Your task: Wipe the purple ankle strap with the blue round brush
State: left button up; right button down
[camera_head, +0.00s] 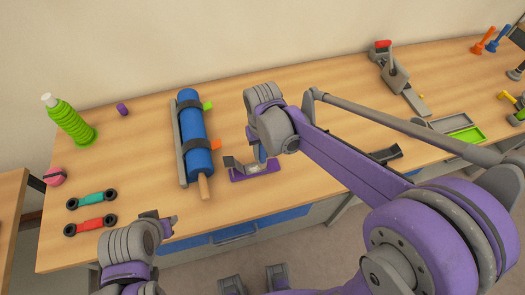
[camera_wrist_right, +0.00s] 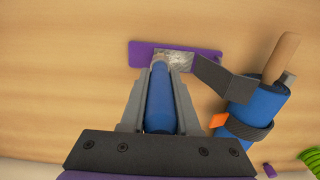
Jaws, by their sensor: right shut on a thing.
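The purple ankle strap (camera_head: 240,176) lies flat on the wooden table near its front edge. In the right wrist view the strap (camera_wrist_right: 144,52) has a shiny grey patch in its middle and a dark grey end piece. My right gripper (camera_head: 263,148) is shut on the blue round brush (camera_wrist_right: 160,100), which points down at the strap. The brush's tip is at the grey patch; I cannot tell whether it touches. The gripper hides most of the brush (camera_head: 261,155) in the head view. My left gripper (camera_head: 160,221) is low at the front edge, away from the strap; its jaw opening is unclear.
A blue roller (camera_head: 195,128) with dark bands and wooden handle lies left of the strap. Further left are a green bottle (camera_head: 72,124), pink ball (camera_head: 54,176) and two short links (camera_head: 91,199). A grey tool (camera_head: 393,75) and a tray (camera_head: 451,126) lie right.

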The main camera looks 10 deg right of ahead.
jog(key=shift+a, duration=1.15)
jog(key=shift+a, duration=0.1)
jog(key=shift+a, duration=1.05)
jog(key=shift+d, duration=0.1)
jog(key=shift+d, duration=1.1)
jog(key=shift+d, duration=0.1)
jog(key=shift+d, duration=1.05)
jog(key=shift+a, duration=0.1)
